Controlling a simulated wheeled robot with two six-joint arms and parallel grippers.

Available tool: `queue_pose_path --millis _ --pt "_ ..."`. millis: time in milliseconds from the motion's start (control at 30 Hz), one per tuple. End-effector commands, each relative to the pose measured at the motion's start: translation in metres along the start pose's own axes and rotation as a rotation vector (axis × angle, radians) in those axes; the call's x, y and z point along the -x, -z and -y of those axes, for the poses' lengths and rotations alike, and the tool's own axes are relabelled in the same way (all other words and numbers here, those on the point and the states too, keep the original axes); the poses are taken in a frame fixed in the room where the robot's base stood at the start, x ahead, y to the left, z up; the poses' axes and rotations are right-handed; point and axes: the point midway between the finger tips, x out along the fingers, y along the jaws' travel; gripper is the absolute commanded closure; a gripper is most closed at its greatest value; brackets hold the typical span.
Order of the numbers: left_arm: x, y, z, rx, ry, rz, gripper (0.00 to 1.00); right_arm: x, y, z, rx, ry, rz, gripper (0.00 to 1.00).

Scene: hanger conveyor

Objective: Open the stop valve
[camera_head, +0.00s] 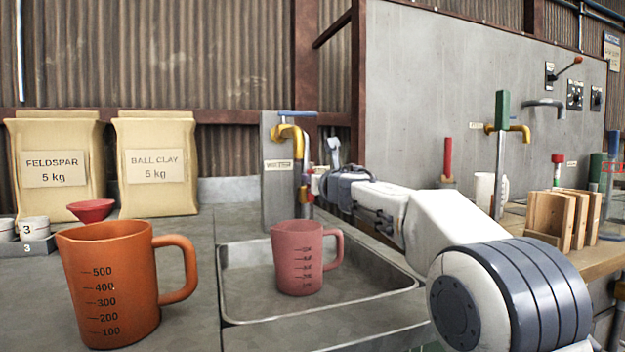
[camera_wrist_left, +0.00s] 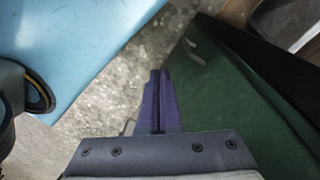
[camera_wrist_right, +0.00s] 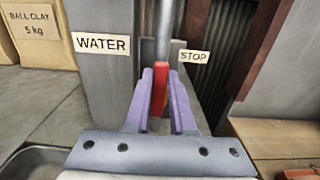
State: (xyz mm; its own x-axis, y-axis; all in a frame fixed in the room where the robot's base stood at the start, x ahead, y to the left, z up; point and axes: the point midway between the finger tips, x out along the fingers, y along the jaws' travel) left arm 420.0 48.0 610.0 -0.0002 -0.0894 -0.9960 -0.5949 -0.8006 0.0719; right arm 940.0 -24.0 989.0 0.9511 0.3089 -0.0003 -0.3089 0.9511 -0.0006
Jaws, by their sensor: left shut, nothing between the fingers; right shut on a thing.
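The stop valve's red lever (camera_wrist_right: 160,83) is on a thin vertical grey pipe (camera_wrist_right: 163,30) beside the grey post, near the STOP label (camera_wrist_right: 193,57). My right gripper (camera_wrist_right: 160,72) is shut on this lever, its purple fingers on both sides of it. In the head view my right gripper (camera_head: 318,184) is at the post's right side, small and partly hidden by its own wrist, and the lever hardly shows. My left gripper (camera_wrist_left: 160,73) is shut and empty over a concrete floor, and is out of the head view.
A yellow tap (camera_head: 287,131) with a blue handle is on the grey post (camera_head: 272,205). A pink jug (camera_head: 298,262) stands in the metal sink (camera_head: 240,310) below. An orange jug (camera_head: 110,285) stands left of the sink. A wooden rack (camera_head: 550,212) is at the right.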

Motion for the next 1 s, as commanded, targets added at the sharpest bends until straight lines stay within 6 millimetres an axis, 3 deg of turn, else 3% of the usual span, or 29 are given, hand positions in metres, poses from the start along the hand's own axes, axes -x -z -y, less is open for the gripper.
queue_pose_path --millis 467,1000 --pt "0.001 0.0 0.0 0.0 0.0 0.0 1.0 0.0 0.0 0.002 -0.04 0.0 0.0 1.0" --pt "0.007 0.0 -0.001 0.0 0.0 0.0 1.0 0.0 0.004 0.02 -0.402 0.001 0.0 1.0"
